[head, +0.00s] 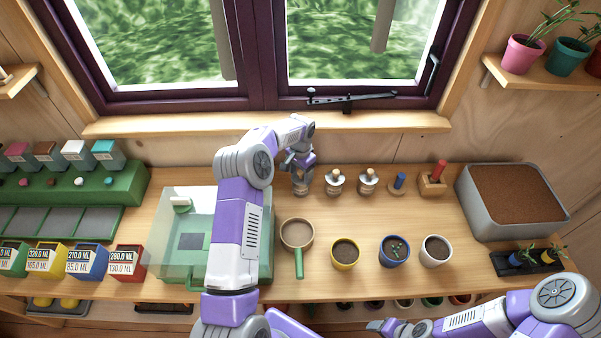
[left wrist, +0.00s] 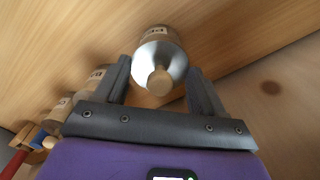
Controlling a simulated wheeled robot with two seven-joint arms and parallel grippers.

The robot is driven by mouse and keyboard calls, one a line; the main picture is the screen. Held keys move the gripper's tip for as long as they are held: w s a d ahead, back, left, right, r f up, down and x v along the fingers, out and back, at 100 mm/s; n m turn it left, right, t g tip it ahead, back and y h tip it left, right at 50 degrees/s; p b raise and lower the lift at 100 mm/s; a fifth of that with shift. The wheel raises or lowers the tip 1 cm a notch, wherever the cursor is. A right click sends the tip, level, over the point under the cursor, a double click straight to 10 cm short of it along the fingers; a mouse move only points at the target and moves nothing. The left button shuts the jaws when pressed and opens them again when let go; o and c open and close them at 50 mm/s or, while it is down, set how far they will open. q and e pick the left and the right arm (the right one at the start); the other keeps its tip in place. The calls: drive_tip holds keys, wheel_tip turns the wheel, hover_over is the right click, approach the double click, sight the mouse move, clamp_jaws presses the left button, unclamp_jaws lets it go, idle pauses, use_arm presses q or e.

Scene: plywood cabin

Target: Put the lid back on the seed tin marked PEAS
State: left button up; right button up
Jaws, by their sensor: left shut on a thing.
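My left gripper (head: 299,164) is above the left-hand tin (head: 302,188) of a row at the back of the bench. In the left wrist view its fingers (left wrist: 160,80) are shut on a silvery lid (left wrist: 148,58) with a round wooden knob (left wrist: 160,82). The tin body (left wrist: 160,34) with a pale label shows just beyond the lid, in line with it. I cannot tell whether the lid rests on the tin, and the label is too small to read surely. My right gripper (head: 378,325) is low at the bottom edge, away from the tins; its jaws are unclear.
A sieve (head: 297,233) and several pots (head: 345,253) stand in front. A soil tray (head: 512,198) is at right.

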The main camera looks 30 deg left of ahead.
use_arm(q)
drive_tip(key=o, duration=1.1)
drive_tip(key=shift+r+p, duration=2)
drive_tip(key=shift+r, duration=1.55)
drive_tip(key=shift+c, duration=0.5)
clamp_jaws()
